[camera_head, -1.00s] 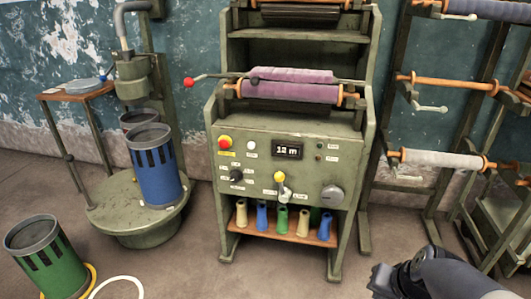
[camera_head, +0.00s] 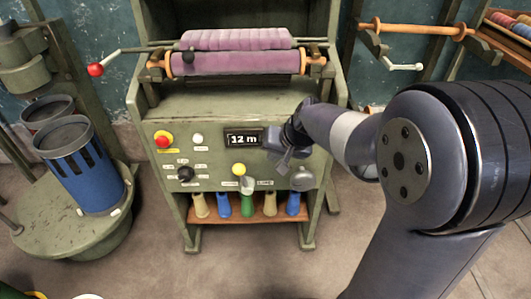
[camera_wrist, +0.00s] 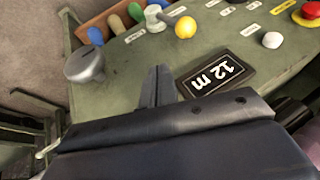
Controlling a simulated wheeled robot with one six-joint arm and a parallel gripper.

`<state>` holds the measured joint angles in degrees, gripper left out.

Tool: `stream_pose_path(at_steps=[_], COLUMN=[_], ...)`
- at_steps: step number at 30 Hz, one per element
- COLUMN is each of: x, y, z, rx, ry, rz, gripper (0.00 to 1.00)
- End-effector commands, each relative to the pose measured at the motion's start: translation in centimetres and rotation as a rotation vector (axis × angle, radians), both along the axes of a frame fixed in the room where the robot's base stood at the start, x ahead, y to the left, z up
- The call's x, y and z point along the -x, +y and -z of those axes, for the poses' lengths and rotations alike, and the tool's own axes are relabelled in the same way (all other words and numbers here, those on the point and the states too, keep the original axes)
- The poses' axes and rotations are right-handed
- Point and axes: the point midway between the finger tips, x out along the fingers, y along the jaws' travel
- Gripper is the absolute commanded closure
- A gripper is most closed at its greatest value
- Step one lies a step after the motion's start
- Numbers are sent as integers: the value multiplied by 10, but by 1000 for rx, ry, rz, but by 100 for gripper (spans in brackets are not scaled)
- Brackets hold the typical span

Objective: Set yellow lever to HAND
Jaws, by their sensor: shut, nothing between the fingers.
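The yellow lever (camera_head: 239,170) is on the green machine's front panel, below the display. Its yellow ball sits above and slightly left of its grey pivot (camera_head: 247,184). In the wrist view the yellow ball (camera_wrist: 185,27) is near the top, with small labels around the lever too small to read. My gripper (camera_head: 283,167) is in front of the panel, right of the lever and below the display's right end. It is shut and empty, apart from the lever. The wrist view shows its fingers (camera_wrist: 158,84) pointing toward the panel.
The "12 m" display (camera_head: 243,138) is close above my gripper, and a grey knob (camera_head: 302,179) is close to its right. A black selector (camera_head: 185,174), red button (camera_head: 163,140) and white button (camera_head: 198,139) are left. Coloured bobbins (camera_head: 247,205) stand on a shelf below.

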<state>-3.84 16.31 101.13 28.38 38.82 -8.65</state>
Motion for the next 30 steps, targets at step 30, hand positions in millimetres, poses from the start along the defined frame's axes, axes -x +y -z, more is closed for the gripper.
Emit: stream_pose_path(at_steps=[30], x=[-39], y=[61], z=[78], rx=[0], ry=[1], rz=[0], gripper=[100])
